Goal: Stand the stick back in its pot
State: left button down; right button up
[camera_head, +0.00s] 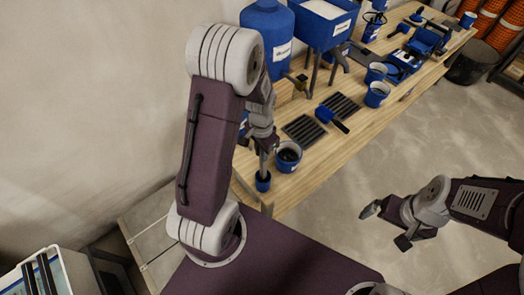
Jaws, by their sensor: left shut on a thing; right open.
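My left gripper (264,142) is at the near end of the wooden workbench, shut on a thin grey stick (264,163) that points down. Below it, a small blue pot (263,183) stands near the bench's left edge. The stick's lower end is at the pot's mouth in the picture; I cannot tell whether it is inside or just above. My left arm hides part of the bench behind. My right gripper (386,226) is open and empty over the floor, away from the bench.
A larger blue pot with dark contents (288,157) stands just right of the small pot. A blue dispenser (268,35) and hopper (325,25) stand behind.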

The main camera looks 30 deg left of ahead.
pick_arm(q)
notch_tip(320, 180, down, 5)
jog(key=b, duration=0.3)
jog(key=c, duration=1.3)
grip_release()
jog(key=shift+o, duration=0.2)
notch_tip(320, 180, up, 9)
jog(key=p, duration=0.1)
